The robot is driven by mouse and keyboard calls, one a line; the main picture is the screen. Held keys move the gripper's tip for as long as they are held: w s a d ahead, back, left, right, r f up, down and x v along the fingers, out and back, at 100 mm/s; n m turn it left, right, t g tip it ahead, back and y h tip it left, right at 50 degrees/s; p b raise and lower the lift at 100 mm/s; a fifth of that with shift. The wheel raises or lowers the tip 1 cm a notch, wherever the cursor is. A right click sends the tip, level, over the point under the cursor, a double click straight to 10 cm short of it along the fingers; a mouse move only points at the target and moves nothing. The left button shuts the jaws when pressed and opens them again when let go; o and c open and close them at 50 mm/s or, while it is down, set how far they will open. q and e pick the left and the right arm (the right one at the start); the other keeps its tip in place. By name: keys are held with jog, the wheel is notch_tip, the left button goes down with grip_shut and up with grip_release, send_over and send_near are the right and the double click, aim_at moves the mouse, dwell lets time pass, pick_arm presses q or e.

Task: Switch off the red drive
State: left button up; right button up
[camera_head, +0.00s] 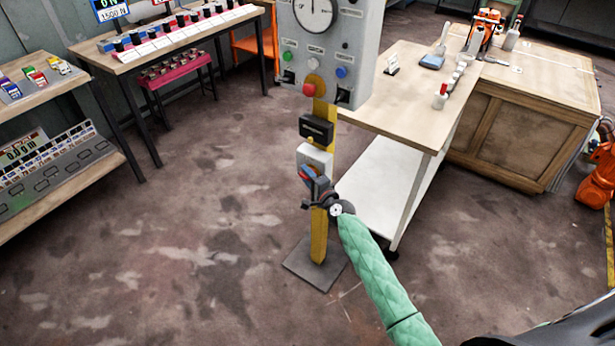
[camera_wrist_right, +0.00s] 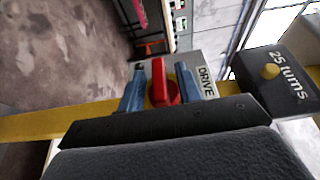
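The red drive switch (camera_wrist_right: 160,84) is a red rotary knob on a grey box (camera_head: 315,155) with a DRIVE label (camera_wrist_right: 206,82). The box is fixed to a yellow post. My right gripper (camera_head: 310,176) reaches it from the lower right on a green-sleeved arm. In the right wrist view the blue fingers of the right gripper (camera_wrist_right: 160,88) stand on either side of the knob, open around it, with narrow gaps showing. The fingers partly hide the knob and box in the head view. My left gripper is not in view.
Above on the yellow post (camera_head: 319,235) are a black box (camera_head: 316,129), marked "25 turns" in the wrist view (camera_wrist_right: 285,85), and a grey panel (camera_head: 330,45) with a gauge and buttons. A wooden-topped table (camera_head: 405,110) stands close on the right. Open floor lies left.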

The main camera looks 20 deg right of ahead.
jog(key=shift+s, duration=0.5)
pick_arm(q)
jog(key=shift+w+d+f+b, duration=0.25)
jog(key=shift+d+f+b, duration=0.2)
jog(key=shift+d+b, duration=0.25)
pick_arm(e)
jog(key=v, duration=0.6)
jog(key=shift+s+d, duration=0.35)
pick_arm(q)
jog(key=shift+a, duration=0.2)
pick_arm(e)
jog(key=s+a+f+n+g+y, duration=0.1)
jog(key=s+a+f+n+g, duration=0.1)
jog(key=s+a+n+g, duration=0.95)
jog(key=s+f+n+g+h, duration=0.1)
jog(key=s+n+g+h, duration=0.1)
jog(key=s, duration=1.4)
jog(key=s+f+n+g+h, duration=0.2)
jog(key=s+n, duration=0.1)
jog(key=s, duration=1.3)
